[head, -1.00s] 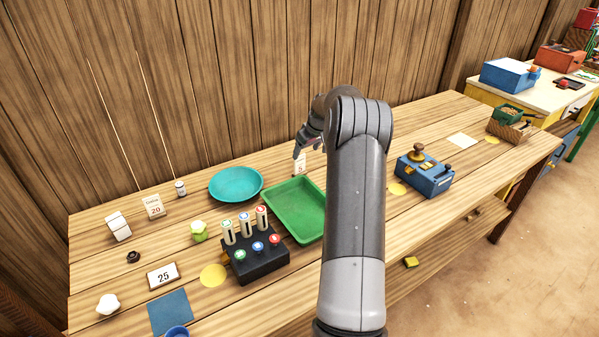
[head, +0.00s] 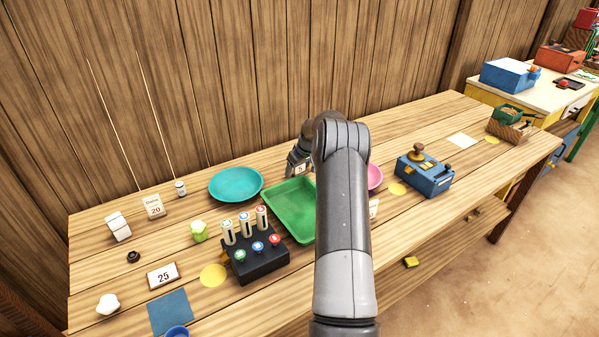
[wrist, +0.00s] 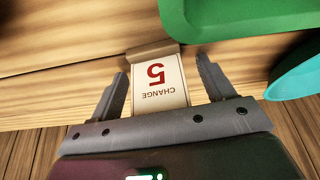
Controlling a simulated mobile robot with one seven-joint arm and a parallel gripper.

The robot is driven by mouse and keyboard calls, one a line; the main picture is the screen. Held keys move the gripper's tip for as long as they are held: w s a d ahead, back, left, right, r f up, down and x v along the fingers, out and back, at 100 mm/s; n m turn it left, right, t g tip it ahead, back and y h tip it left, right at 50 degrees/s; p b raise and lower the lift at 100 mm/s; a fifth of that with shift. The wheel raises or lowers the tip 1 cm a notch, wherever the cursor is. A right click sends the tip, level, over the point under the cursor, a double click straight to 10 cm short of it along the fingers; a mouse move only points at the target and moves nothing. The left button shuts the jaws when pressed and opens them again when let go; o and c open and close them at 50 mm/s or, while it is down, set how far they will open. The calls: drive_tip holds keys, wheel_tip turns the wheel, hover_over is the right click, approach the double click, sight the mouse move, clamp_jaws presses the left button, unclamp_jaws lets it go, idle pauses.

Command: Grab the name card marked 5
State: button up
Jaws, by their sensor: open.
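The name card marked 5 (wrist: 158,88) is cream with a red 5 and the word CHANGE, upside down in the wrist view. It stands between the two open fingers of my gripper (wrist: 161,70), with a visible gap on each side. The card's brown edge shows beyond its printed face. In the head view my gripper (head: 298,164) is low at the back of the table, just behind the green tray (head: 291,236). The card (head: 299,169) shows only in small part there, at the fingers.
The green tray and a teal plate (head: 236,184) lie close to my gripper. A pink plate (head: 375,177) and another white card (head: 374,208) are partly behind my arm. Cards marked 20 (head: 154,206) and 25 (head: 163,276) are farther left. The plank wall is close behind.

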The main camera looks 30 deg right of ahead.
drive_tip(key=c, duration=1.1)
drive_tip(key=shift+o, duration=0.2)
drive_tip(key=shift+r, duration=0.1)
